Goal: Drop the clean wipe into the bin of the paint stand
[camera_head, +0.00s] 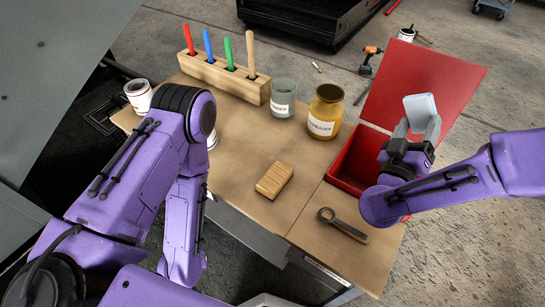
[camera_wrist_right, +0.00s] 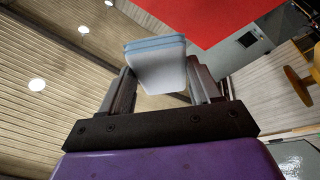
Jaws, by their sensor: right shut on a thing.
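The clean wipe (camera_head: 420,106) is a pale blue-white folded pad. My right gripper (camera_head: 417,124) is shut on it, with the pad sticking out beyond the fingertips. In the right wrist view the wipe (camera_wrist_right: 158,68) sits between the two fingers of the gripper (camera_wrist_right: 160,82), and the ceiling shows behind, so the fingers point upward. The red bin (camera_head: 352,162) is at the right end of the paint stand (camera_head: 235,150), with its red lid (camera_head: 405,78) open. My right gripper and wrist overlap the bin's right side and hide part of it. My left gripper is out of view.
A wooden block (camera_head: 275,180) and a dark ring-ended tool (camera_head: 342,226) lie on the stand. A glass jar (camera_head: 284,98), an amber thinner jar (camera_head: 325,112) and a rack of coloured brushes (camera_head: 225,76) stand behind. A drill (camera_head: 370,58) is on the floor beyond.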

